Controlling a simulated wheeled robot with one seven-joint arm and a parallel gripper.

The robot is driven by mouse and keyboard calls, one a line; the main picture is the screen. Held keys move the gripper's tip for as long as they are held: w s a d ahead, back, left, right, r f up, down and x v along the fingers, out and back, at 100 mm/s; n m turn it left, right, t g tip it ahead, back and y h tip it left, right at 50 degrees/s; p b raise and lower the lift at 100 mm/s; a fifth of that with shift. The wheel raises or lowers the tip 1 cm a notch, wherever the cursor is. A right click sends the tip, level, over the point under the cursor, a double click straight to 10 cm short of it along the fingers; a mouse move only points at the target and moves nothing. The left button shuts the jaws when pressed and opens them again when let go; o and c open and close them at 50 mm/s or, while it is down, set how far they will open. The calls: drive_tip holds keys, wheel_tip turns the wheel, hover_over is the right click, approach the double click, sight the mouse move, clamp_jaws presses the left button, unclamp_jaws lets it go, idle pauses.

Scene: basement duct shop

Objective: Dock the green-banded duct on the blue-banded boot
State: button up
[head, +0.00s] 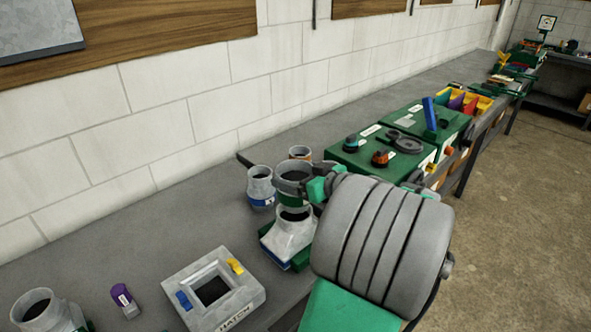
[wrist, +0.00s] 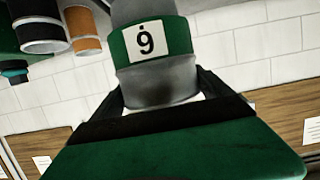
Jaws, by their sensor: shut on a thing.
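The green-banded duct (head: 292,180) is a short grey pipe section, upright and open at the top, above the blue-banded boot (head: 293,235). The boot is a grey flared fitting with a round collar and a blue strip at its base. The duct's lower end appears close to the collar; I cannot tell whether they touch. My gripper (head: 317,190) is shut on the duct from the right. In the wrist view the duct's green band (wrist: 122,45) carries a white number label, and the duct stands between the fingers. The boot is not identifiable in the wrist view.
A blue-banded duct (head: 260,186) stands just left of the held duct, and an orange-banded one (head: 300,153) behind it. A hatch box (head: 213,268), a purple piece (head: 122,298) and a grey collar (head: 38,308) are front left. Green cases (head: 378,165) lie to the right.

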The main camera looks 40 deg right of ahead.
drive_tip(key=shift+w+a+f+b, duration=0.1)
drive_tip(key=shift+f+b, duration=0.35)
drive_tip(key=shift+f, duration=0.65)
drive_tip(key=shift+w+a+f+b, duration=0.1)
drive_tip(key=shift+f+b, duration=0.35)
drive_tip(key=shift+f, duration=0.6)
drive_tip(key=shift+s+b, duration=0.15)
drive_tip(key=shift+b, duration=0.55)
drive_tip(key=shift+f+b, duration=0.6)
drive_tip(key=o, duration=1.8)
drive_tip(key=v, duration=1.1)
drive_tip(key=shift+s, duration=0.1)
